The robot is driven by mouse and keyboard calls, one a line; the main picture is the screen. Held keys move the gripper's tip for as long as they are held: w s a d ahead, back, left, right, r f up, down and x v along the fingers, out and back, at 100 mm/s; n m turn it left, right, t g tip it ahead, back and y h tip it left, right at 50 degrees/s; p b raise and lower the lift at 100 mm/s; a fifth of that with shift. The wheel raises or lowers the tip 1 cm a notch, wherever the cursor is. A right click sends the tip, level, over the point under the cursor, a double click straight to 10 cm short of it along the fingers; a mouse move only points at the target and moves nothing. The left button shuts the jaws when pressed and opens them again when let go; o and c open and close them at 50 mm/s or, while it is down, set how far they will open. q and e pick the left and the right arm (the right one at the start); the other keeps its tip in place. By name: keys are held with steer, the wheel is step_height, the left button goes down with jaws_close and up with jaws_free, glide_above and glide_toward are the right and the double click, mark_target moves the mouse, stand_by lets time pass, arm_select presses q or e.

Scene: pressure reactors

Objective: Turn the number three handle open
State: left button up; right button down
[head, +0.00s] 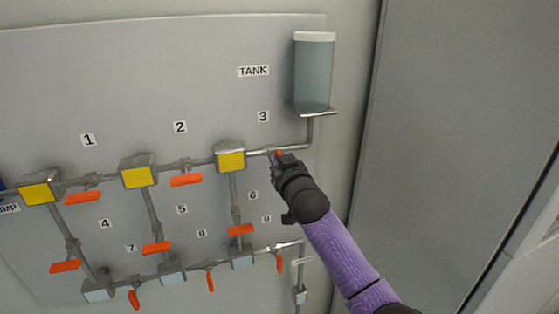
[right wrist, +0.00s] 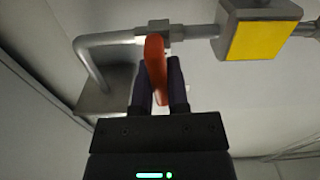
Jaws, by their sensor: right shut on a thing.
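The number three handle is an orange lever (head: 279,153) on the grey pipe below the label 3 (head: 263,117), between a yellow-faced block (head: 230,155) and the tank (head: 314,75). My right gripper (head: 274,158) is at this handle and mostly covers it in the head view. In the right wrist view the orange handle (right wrist: 155,65) stands between the two dark fingers of my right gripper (right wrist: 160,85), which is shut on it. There the handle points away from the pipe (right wrist: 192,32), roughly across it. My left gripper is not in view.
Other orange handles hang on the pipes, including number 1 (head: 82,197) and number 2 (head: 186,180). A tall grey panel (head: 460,120) stands at the right.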

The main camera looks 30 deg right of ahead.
steer(key=n+p, duration=0.1)
steer(key=n, duration=0.2)
steer(key=shift+a+n+p, duration=0.1)
steer(key=shift+n+p, duration=0.2)
steer(key=shift+n, duration=0.1)
steer(key=n+p, duration=0.1)
steer(key=n, duration=0.3)
steer(key=shift+a+n, duration=0.1)
steer(key=shift+n, duration=0.2)
steer(key=n, duration=0.4)
steer(key=shift+w+f+n+p, duration=0.1)
steer(key=shift+f+n+p, duration=0.05)
steer(key=shift+n+p, duration=0.2)
steer(key=shift+a+f+n, duration=0.1)
steer(key=shift+f+n, duration=0.05)
steer(key=shift+n, duration=2)
steer(key=c, duration=0.6)
jaws_free()
